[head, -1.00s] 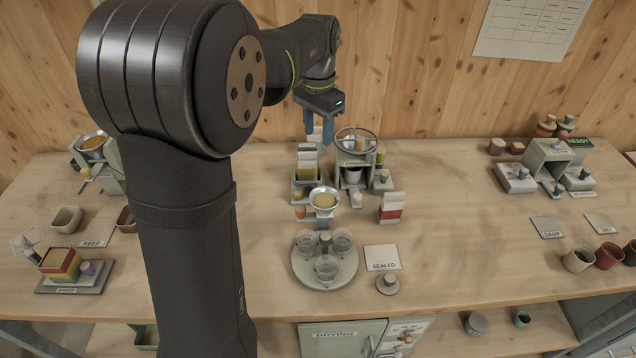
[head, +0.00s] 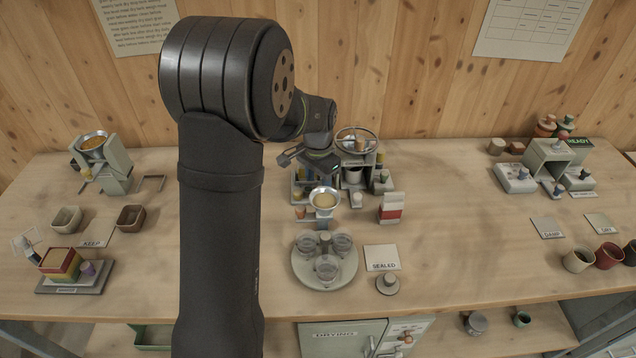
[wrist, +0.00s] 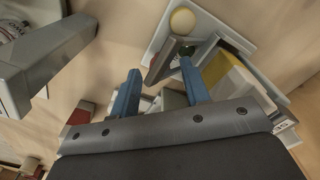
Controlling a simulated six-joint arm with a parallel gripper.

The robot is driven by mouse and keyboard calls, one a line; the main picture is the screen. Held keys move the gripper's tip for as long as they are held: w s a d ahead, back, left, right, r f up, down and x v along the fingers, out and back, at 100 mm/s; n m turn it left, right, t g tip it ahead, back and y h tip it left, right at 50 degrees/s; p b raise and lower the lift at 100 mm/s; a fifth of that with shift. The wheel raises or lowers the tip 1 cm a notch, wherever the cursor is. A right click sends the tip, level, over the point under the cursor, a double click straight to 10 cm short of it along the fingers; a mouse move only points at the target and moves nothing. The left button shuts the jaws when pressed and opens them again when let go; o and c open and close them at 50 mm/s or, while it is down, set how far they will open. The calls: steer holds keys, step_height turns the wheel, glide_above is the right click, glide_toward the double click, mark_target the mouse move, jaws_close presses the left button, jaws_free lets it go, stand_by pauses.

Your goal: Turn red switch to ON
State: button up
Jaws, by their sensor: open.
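No part is clearly labelled as the red switch. A red knob (head: 563,136) tops the grey device (head: 550,152) by the READY sign at the right; small reddish knobs (head: 407,338) also show on the cabinet door. I cannot tell which is the switch. My gripper (head: 316,166) is above the middle of the bench, over the grey card-and-peg station, far left of the READY device. In the wrist view its two blue fingers (wrist: 160,72) are apart and nothing is gripped. Beyond them are a grey bar and a cream round knob (wrist: 182,20).
A wheel-topped stand (head: 357,140) is close right of my gripper. A metal bowl (head: 324,199) and a round tray of glasses (head: 325,285) are in front. A red-and-white box (head: 391,208) stands nearby. Bench between it and the READY device is mostly clear.

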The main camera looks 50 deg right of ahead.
steer(key=shift+f, duration=0.25)
jaws_close()
steer(key=n, duration=0.5)
steer(key=shift+n, duration=0.4)
steer(key=n, duration=0.6)
steer(key=shift+w, duration=0.1)
stand_by(0.4)
